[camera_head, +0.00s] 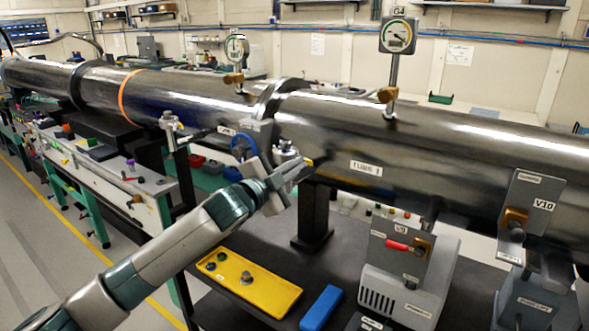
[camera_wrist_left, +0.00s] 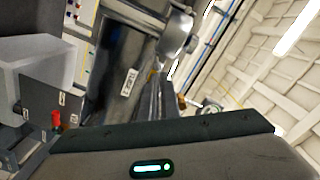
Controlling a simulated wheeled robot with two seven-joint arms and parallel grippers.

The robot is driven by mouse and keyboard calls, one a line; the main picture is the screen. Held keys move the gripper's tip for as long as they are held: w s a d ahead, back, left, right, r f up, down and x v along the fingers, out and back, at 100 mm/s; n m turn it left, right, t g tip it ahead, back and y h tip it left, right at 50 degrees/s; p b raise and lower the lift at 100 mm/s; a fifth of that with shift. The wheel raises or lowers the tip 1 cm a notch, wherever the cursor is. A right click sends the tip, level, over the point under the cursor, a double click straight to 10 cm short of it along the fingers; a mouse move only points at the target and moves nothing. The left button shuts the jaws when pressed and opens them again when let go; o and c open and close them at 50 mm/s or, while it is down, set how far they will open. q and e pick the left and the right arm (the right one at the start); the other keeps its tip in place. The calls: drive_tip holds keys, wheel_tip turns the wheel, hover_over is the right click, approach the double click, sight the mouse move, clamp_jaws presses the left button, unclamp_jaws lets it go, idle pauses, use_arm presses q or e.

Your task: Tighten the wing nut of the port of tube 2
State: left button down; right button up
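The long steel tube runs across the head view; its near right section (camera_head: 450,165) carries a "TUBE 1" label, and a flange (camera_head: 275,95) joins it to the left section (camera_head: 190,92). A small metal port fitting (camera_head: 287,152) sits below the flange, with a brass-coloured piece (camera_head: 308,162) beside it. My left gripper (camera_head: 287,178) is right at this fitting and partly covers it. In the left wrist view its fingers (camera_wrist_left: 160,95) look close together, with a small brass piece (camera_wrist_left: 156,69) at their tips. I cannot tell whether they grip it. My right gripper is not in view.
A blue handwheel (camera_head: 243,148) and another fitting (camera_head: 172,128) are left of the gripper. Gauges (camera_head: 398,36) stand on top of the tube. Below are a yellow tray (camera_head: 245,283), a blue block (camera_head: 321,308) and the V9 panel (camera_head: 400,250) with a red handle.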

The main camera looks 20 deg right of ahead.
use_arm(q)
drive_tip(key=shift+f+m+b, duration=0.15)
drive_tip(key=shift+f+m, duration=0.25)
drive_tip(key=shift+m, duration=1.85)
drive_tip(key=shift+f+m+b, duration=0.2)
drive_tip(key=shift+f+m, duration=0.2)
drive_tip(key=shift+m, duration=1.8)
drive_tip(key=shift+f+m+b, duration=0.15)
drive_tip(key=shift+f+m, duration=0.25)
drive_tip(key=shift+m, duration=1.85)
drive_tip(key=c, duration=2.3)
unclamp_jaws()
drive_tip(key=shift+a+r, duration=0.1)
drive_tip(key=shift+s+a, duration=0.1)
